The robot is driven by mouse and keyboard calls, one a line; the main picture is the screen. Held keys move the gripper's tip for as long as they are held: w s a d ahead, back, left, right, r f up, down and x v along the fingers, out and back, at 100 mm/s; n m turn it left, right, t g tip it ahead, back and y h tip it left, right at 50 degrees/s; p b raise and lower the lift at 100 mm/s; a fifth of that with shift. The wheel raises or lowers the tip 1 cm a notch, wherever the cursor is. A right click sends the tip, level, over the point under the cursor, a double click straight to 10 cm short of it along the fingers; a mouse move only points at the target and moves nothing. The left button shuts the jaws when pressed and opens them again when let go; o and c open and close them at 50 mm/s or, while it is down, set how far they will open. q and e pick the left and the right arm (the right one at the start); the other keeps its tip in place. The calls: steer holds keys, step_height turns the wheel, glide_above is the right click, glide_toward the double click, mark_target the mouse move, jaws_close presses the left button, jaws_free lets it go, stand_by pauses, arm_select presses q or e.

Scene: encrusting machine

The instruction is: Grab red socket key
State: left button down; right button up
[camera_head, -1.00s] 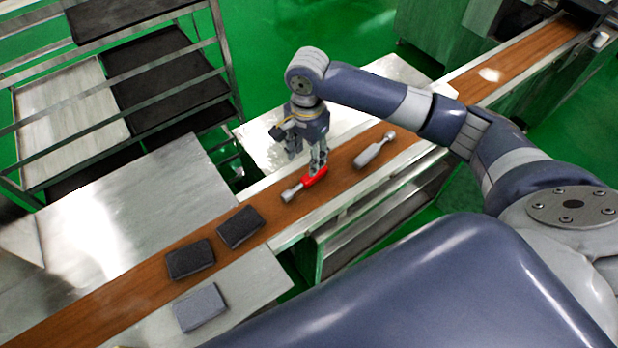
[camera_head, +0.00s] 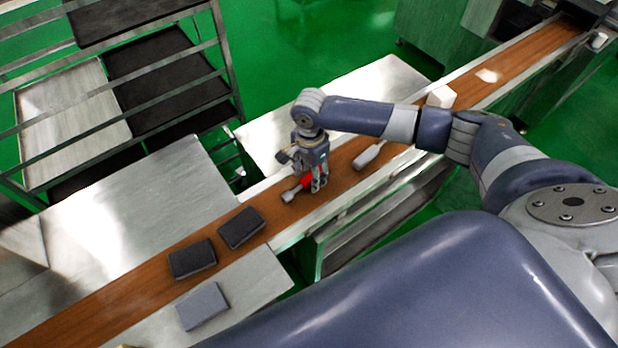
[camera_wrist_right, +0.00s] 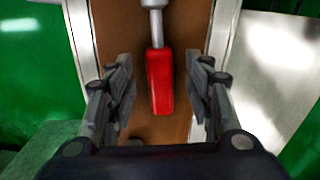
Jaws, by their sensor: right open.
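The red socket key lies on the brown conveyor belt, with its red handle (camera_head: 307,181) partly hidden by my gripper and its grey metal end (camera_head: 289,195) pointing to the lower left. My right gripper (camera_head: 316,186) is over the handle, fingers pointing down. In the right wrist view the red handle (camera_wrist_right: 160,82) lies between the two open fingers of my right gripper (camera_wrist_right: 163,95), with a gap on each side. The metal shaft (camera_wrist_right: 153,22) runs away toward the top. My left gripper is not in view.
A grey-handled tool (camera_head: 368,156) lies on the belt (camera_head: 120,275) to the right. Two dark blocks (camera_head: 192,259) (camera_head: 240,228) lie on the belt at lower left, and a grey block (camera_head: 203,306) is beside it. A white block (camera_head: 441,97) stands behind my arm. A rack (camera_head: 215,60) is at upper left.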

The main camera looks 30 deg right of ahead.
steer(key=shift+f, duration=0.15)
jaws_close()
